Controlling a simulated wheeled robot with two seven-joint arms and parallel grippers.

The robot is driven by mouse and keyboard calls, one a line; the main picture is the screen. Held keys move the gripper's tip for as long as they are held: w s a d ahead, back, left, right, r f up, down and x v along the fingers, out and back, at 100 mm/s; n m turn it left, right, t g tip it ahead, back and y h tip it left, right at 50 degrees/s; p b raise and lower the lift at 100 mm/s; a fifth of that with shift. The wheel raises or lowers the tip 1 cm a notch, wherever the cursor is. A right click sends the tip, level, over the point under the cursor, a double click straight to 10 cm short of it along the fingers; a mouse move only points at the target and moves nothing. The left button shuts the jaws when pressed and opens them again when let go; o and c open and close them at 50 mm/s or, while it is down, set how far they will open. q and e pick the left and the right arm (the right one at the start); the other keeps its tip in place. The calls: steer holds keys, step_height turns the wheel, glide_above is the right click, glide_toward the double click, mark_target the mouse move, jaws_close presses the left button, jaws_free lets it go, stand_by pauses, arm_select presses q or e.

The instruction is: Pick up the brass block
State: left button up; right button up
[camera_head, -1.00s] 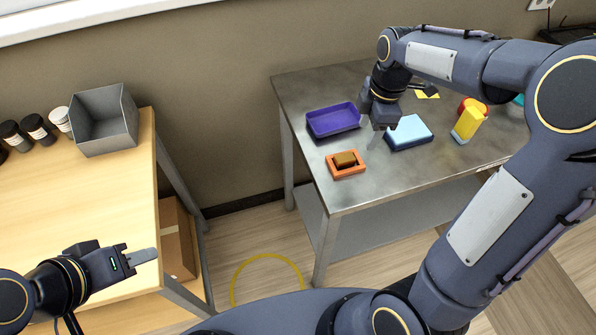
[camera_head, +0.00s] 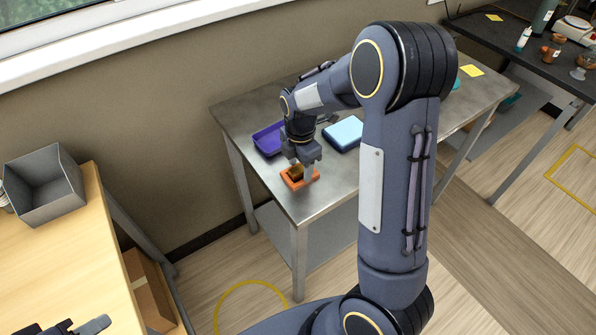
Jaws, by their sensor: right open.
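The brass block (camera_head: 296,171) is a small brown-gold block in a shallow orange holder (camera_head: 301,185) at the near left corner of the metal table. My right gripper (camera_head: 300,167) is open and right at the block, its fingers pointing down. One finger shows beside the block's right side; the gripper partly hides the block. I cannot tell whether a finger touches it. My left gripper (camera_head: 88,327) is only partly in view at the bottom left, away from the block.
A purple tray (camera_head: 268,139) and a light blue block-like item (camera_head: 344,132) lie near my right gripper on the metal table (camera_head: 312,209). A grey bin (camera_head: 44,188) stands on the wooden table (camera_head: 65,262) at left. A dark bench (camera_head: 520,58) is at far right.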

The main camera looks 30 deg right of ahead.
steer(key=shift+c, duration=0.2)
jaws_close()
steer(key=shift+r, duration=0.1)
